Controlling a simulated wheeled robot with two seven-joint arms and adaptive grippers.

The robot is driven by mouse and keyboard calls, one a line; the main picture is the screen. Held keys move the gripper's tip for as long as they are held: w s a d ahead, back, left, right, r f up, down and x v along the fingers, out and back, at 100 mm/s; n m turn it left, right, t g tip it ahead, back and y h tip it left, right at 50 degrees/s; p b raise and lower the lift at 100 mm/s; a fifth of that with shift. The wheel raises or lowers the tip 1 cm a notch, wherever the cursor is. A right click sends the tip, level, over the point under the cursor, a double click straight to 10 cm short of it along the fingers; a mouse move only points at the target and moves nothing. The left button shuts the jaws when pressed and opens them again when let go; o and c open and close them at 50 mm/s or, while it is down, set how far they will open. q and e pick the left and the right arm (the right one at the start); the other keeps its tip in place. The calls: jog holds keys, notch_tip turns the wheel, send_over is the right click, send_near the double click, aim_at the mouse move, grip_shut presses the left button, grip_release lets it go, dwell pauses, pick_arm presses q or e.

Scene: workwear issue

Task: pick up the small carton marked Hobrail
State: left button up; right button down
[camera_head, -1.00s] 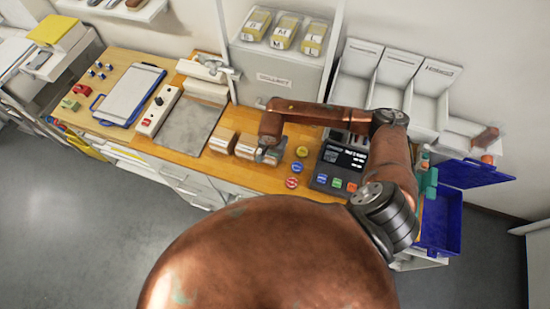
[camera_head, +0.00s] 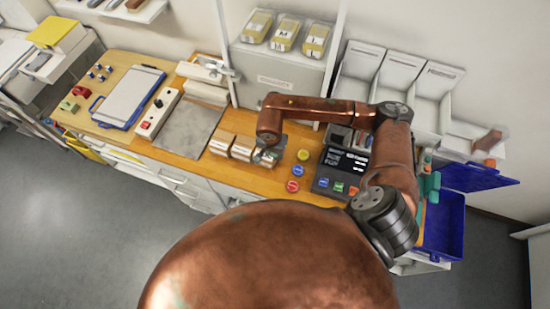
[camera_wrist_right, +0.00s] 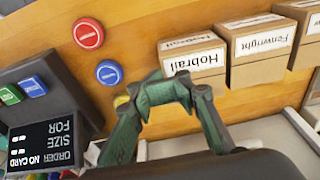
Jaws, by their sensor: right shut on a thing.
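The small carton marked Hobrail (camera_wrist_right: 194,58) is a brown box with white labels, at the right end of a row of cartons in the head view. It stands at the discs' side of the row, beside the Fenwright carton (camera_wrist_right: 258,46). My right gripper (camera_head: 267,157) is over this end carton in the head view and hides part of it. My left gripper is out of view.
Red and blue discs (camera_wrist_right: 88,33) and a yellow one (camera_head: 303,155) lie beside the cartons on the wooden counter (camera_head: 262,184). A dark order terminal (camera_head: 343,165) stands to their right. A grey mat (camera_head: 188,129) lies left of the cartons. A blue open crate (camera_head: 443,225) is far right.

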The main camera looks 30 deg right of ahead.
jog(key=s+a+r+b, duration=0.3)
jog(key=s+a+r, duration=0.5)
jog(key=s, duration=0.1)
jog(key=shift+a+r+b, duration=0.2)
jog(key=shift+r+b, duration=0.05)
jog(key=shift+b, duration=0.05)
jog(key=shift+s, duration=0.1)
jog(key=c, duration=0.6)
grip_release()
jog(key=shift+o, duration=0.2)
